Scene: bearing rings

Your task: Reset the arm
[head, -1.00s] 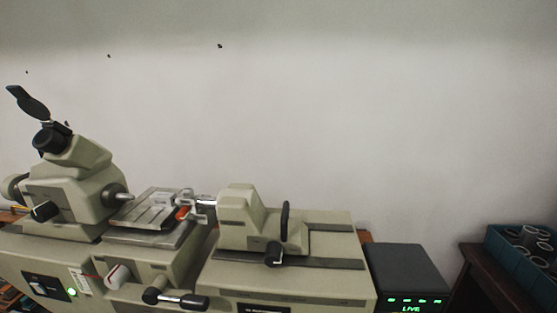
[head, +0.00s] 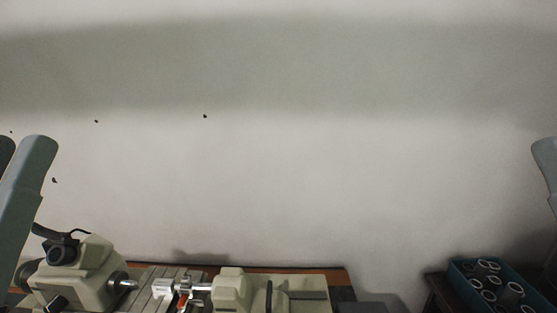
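My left arm (head: 28,200) shows as grey-green links at the left edge of the head view. My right arm (head: 547,165) shows as a grey-green link at the right edge. Neither gripper is in the picture, so their fingers and anything in them are hidden. No other object is named by the task.
A beige measuring machine (head: 232,290) with an eyepiece head (head: 85,265) stands at the bottom left and middle, cut off by the lower edge. A blue bin (head: 459,279) with several metal rings (head: 511,292) sits at the lower right. The wall (head: 290,190) behind is bare.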

